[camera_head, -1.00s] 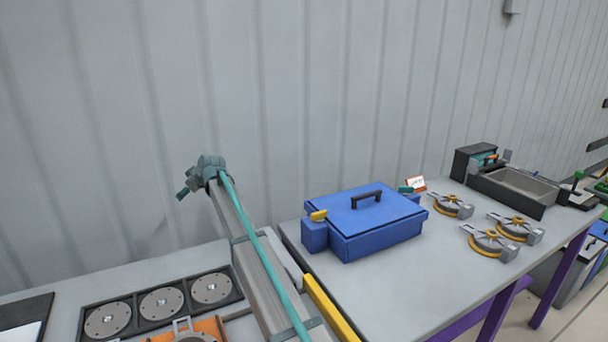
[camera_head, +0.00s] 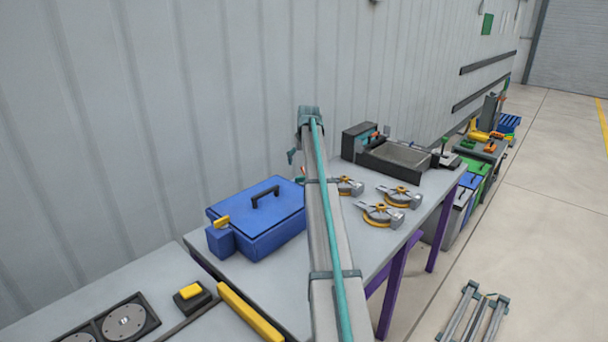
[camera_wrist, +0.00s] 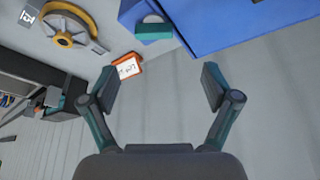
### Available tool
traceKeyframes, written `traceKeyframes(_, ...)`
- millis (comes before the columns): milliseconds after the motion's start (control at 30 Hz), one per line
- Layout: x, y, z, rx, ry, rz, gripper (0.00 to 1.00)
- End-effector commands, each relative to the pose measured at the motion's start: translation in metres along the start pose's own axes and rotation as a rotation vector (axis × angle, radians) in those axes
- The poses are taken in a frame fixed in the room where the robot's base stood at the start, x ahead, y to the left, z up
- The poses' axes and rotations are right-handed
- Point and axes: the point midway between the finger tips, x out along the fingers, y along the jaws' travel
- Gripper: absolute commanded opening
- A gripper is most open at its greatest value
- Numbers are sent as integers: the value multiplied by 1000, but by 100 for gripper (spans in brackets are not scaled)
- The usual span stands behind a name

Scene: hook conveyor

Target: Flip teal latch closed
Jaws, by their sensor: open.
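The blue box (camera_head: 262,218) with a black handle stands on the grey table; part of it shows in the wrist view (camera_wrist: 240,18). The teal latch (camera_wrist: 153,30) is on a blue block at the box's side, at the top of the wrist view. In the head view my arm hides it. Whether the latch is up or down I cannot tell. My gripper (camera_wrist: 160,88) is open and empty. The latch lies beyond the fingertips, apart from them, roughly in line with the gap. A yellow latch (camera_head: 221,221) is on the box's other side.
A small orange-framed card (camera_wrist: 127,67) stands near the teal latch. Grey-and-orange round fixtures (camera_head: 383,214) and a dark-framed grey bin (camera_head: 398,157) are farther along the table. The corrugated wall (camera_head: 150,120) runs close behind.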

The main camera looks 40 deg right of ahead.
Motion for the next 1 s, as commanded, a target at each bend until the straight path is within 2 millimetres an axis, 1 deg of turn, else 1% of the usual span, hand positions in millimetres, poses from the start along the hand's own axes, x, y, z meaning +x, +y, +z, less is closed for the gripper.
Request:
traceKeyframes(33, -1, 8, 1, 11, -5, 4, 88)
traceKeyframes(100, 2, 12, 2, 18, -8, 7, 88)
traceKeyframes(267, 18, 10, 2, 16, -8, 6, 88)
traceKeyframes(600, 75, 10, 1, 14, -8, 5, 88)
traceKeyframes(733, 92, 10, 1, 14, -7, 6, 88)
traceKeyframes(833, 100, 10, 2, 14, -7, 6, 88)
traceKeyframes(1000, 106, 10, 2, 14, -5, 6, 88)
